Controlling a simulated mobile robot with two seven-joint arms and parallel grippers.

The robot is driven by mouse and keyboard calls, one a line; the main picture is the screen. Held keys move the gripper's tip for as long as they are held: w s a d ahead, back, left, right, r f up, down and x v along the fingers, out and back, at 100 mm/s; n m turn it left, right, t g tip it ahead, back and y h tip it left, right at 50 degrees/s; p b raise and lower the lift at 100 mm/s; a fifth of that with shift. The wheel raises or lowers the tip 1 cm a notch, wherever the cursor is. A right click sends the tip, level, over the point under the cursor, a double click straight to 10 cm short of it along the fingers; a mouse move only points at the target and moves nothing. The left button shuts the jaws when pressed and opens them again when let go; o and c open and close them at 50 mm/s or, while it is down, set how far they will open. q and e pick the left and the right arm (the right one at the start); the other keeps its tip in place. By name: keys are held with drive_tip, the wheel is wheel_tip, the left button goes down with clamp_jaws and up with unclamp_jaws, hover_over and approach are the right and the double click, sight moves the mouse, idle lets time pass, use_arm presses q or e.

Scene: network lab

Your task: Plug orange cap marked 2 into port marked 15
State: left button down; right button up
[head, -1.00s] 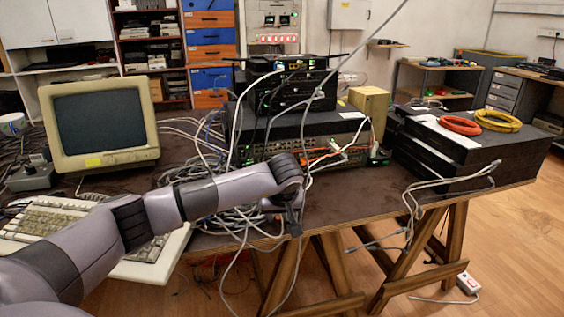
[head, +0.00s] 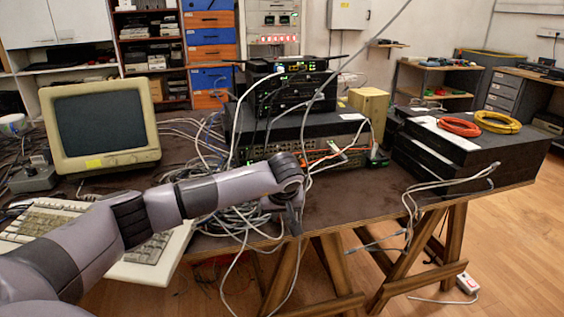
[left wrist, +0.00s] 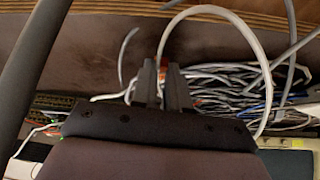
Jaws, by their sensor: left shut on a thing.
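My left gripper (head: 293,228) hangs fingers-down near the front edge of the table, in front of the stack of network gear. In the left wrist view its two dark fingers (left wrist: 164,72) are close together on a small orange piece (left wrist: 163,64), which I take to be the orange cap. Its mark cannot be read, and the fingers hide most of it. The rack unit with a row of ports (head: 340,143) stands behind my gripper in the head view. Port numbers are too small to read, so I cannot pick out port 15. My right gripper is not in view.
A tangle of grey cables (head: 228,220) lies on the table beside my gripper. A beige monitor (head: 100,125) and keyboard (head: 50,225) stand at the left. Black boxes (head: 455,160) with an orange cable coil (head: 460,126) and a yellow one (head: 497,122) are at the right.

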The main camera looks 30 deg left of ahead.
use_arm(q)
drive_tip(key=shift+r+p, duration=1.5)
drive_tip(key=shift+r, duration=0.65)
drive_tip(key=c, duration=1.8)
unclamp_jaws()
clamp_jaws()
